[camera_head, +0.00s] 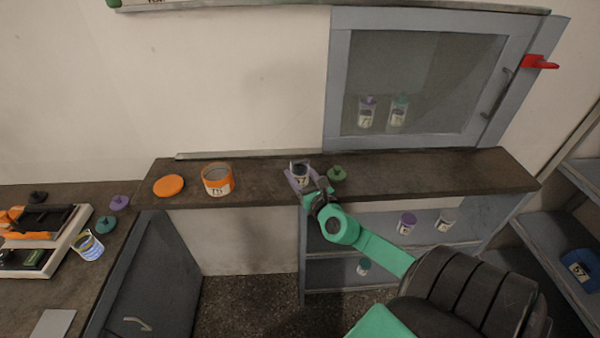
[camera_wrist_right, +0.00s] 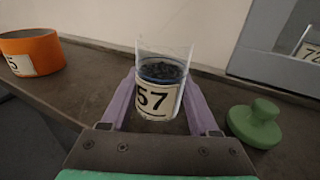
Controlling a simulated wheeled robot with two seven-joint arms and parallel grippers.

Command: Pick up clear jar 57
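Clear jar 57 (camera_head: 300,173) stands upright on the brown wall shelf, with dark grains inside and a white label. In the right wrist view the jar (camera_wrist_right: 160,88) is between the two purple fingers of my right gripper (camera_wrist_right: 160,100). The fingers are spread on both sides of it, with what look like narrow gaps; contact is hard to judge. In the head view my right gripper (camera_head: 302,182) reaches the jar from the front right. My left gripper is out of view.
A green lid (camera_head: 337,174) lies close to the right of the jar. An orange jar (camera_head: 217,180) and an orange lid (camera_head: 168,186) are to the left on the shelf (camera_head: 430,175). A glass-fronted cabinet (camera_head: 337,100) is behind. Free shelf lies to the right.

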